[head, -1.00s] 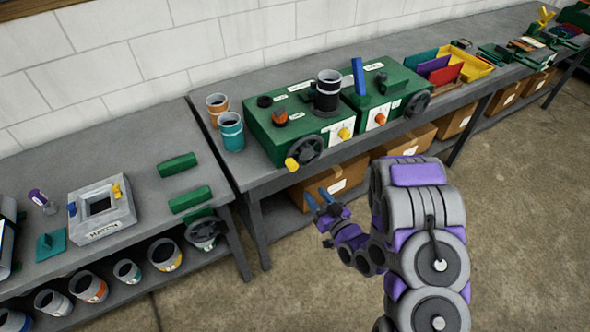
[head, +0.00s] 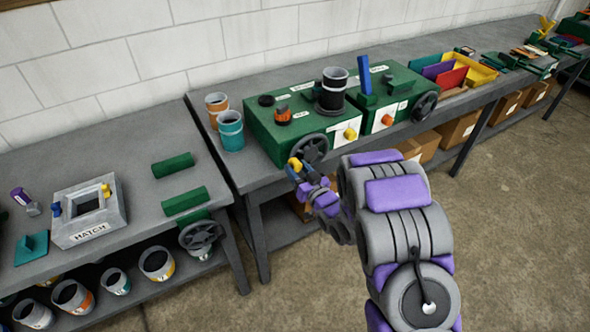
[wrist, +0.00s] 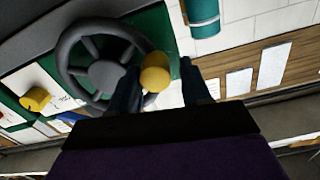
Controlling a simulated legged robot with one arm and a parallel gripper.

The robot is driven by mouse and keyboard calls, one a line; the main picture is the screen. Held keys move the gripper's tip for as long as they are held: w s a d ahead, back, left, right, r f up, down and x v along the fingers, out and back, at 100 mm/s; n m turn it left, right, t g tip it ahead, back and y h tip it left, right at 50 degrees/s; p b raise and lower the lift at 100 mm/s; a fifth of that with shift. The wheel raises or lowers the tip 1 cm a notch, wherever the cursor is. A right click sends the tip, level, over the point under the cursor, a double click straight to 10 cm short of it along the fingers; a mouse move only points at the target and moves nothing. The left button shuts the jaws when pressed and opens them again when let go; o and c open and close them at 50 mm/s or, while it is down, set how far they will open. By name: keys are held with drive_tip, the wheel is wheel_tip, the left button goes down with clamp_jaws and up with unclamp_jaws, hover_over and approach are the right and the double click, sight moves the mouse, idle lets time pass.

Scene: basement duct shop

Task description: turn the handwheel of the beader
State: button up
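A dark handwheel (head: 310,148) with a yellow knob (head: 295,164) is on the front of the left green machine (head: 262,130). I cannot read which machine is labelled beader. In the wrist view the handwheel (wrist: 101,63) fills the upper left, and its yellow knob (wrist: 155,72) stands between my fingertips. My gripper (head: 294,173) is at that knob. In the wrist view my gripper (wrist: 161,84) is open, one finger on each side of the knob, with a visible gap on the right. The left finger is close to the knob; contact is unclear.
A second handwheel (head: 425,105) is on the right green machine (head: 385,85), and a third (head: 201,235) is at the left bench. A teal cup (head: 231,135) and orange cup (head: 216,108) stand left of the machines. Floor in front is clear.

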drive_tip(key=shift+w+a, duration=0.15)
drive_tip(key=shift+w, duration=0.2)
drive_tip(key=shift+w+d, duration=0.25)
drive_tip(key=shift+w, duration=0.1)
drive_tip(key=shift+a, duration=0.1)
drive_tip(key=shift+a, duration=0.25)
drive_tip(key=shift+c, duration=1.3)
drive_tip(key=shift+d, duration=0.1)
clamp_jaws()
